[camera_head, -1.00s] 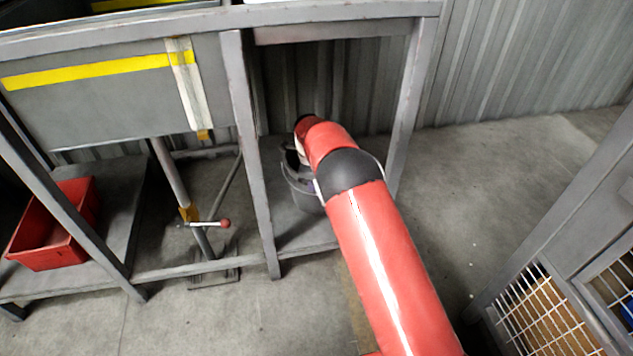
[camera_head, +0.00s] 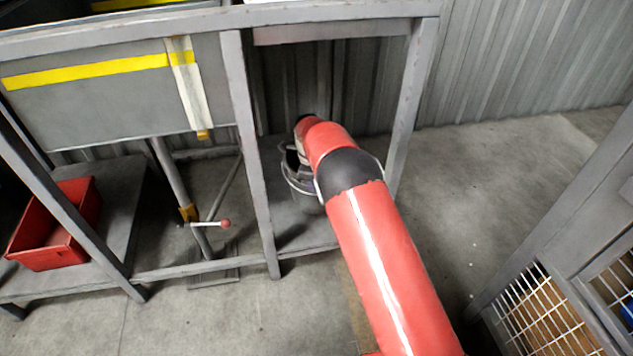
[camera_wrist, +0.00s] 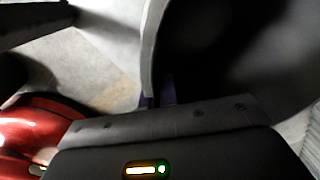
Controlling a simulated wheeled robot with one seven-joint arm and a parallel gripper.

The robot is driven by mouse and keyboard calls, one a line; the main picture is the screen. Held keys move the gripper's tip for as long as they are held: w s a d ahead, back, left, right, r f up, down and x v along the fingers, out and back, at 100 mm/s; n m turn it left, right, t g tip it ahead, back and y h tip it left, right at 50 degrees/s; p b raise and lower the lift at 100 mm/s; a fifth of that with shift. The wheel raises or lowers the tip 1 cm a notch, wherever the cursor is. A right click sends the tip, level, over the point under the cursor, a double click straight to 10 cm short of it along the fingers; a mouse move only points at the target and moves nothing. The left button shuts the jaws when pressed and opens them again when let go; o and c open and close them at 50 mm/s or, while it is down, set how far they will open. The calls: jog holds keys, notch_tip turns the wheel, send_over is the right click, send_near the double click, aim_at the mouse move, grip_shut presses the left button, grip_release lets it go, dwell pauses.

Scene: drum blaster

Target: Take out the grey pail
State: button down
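The grey pail (camera_head: 301,188) is in the right bay under the bench, partly hidden behind my arm in the head view. It appears raised a little, with a dark shadow on the shelf below it. In the wrist view the pail's dark inside (camera_wrist: 225,50) fills the upper right, with its pale rim curving down to the fingers. My gripper (camera_wrist: 158,95) is closed on the pail's wall at the rim. The gripper is hidden behind the arm in the head view.
Grey bench legs (camera_head: 250,150) and (camera_head: 405,120) stand on either side of the bay. A low front rail (camera_head: 310,250) crosses it. A red bin (camera_head: 60,225) lies on the left shelf. Mesh-fronted cabinet (camera_head: 540,310) is at right; floor in front is clear.

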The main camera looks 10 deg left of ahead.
jog(key=shift+r, duration=0.1)
dwell(0.3)
notch_tip(320, 180, up, 20)
jog(key=p, duration=0.2)
jog(key=shift+p, duration=0.35)
